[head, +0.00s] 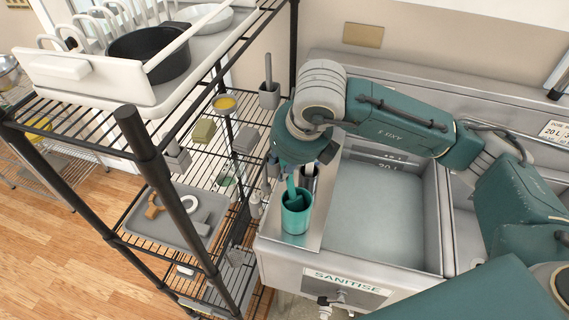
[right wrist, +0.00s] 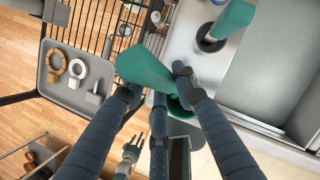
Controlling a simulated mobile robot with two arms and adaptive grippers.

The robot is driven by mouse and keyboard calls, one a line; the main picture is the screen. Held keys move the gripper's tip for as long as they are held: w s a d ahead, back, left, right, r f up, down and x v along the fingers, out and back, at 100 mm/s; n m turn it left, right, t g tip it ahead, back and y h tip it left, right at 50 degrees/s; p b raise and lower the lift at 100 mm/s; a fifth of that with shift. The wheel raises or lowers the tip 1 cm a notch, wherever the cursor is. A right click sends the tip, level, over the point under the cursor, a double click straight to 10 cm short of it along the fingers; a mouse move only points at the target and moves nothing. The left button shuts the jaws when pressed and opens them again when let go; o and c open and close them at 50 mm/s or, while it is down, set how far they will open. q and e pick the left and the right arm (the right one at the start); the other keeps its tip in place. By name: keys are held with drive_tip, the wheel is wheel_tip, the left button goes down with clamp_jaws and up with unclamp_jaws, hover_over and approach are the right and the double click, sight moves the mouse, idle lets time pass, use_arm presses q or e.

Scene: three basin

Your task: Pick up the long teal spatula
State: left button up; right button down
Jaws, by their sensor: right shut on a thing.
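The long teal spatula (head: 291,187) stands in a teal cup (head: 296,218) on the ledge at the left of the sink. Its wide teal end (right wrist: 146,68) shows large in the right wrist view, between my fingers. My right gripper (head: 301,168) is above the cup and shut on the spatula; its fingertips (right wrist: 156,84) also show in the right wrist view. The cup shows only partly behind the fingers in that view (right wrist: 179,106). The spatula's lower end is hidden in the cup.
A second teal utensil (right wrist: 231,19) stands in another holder close by. A black wire shelf (head: 132,130) stands left of the ledge, with a grey tray (head: 165,232) on it. A sink basin (head: 378,215) lies to the right.

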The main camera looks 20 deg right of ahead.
drive_tip(key=shift+w+r+b, duration=0.1)
drive_tip(key=shift+r+b, duration=0.25)
drive_tip(key=shift+r, duration=0.2)
wheel_tip(320, 180, up, 19)
drive_tip(key=b, duration=0.3)
drive_tip(key=shift+b, duration=0.4)
drive_tip(key=shift+r, duration=0.1)
drive_tip(key=c, duration=2.1)
unclamp_jaws()
clamp_jaws()
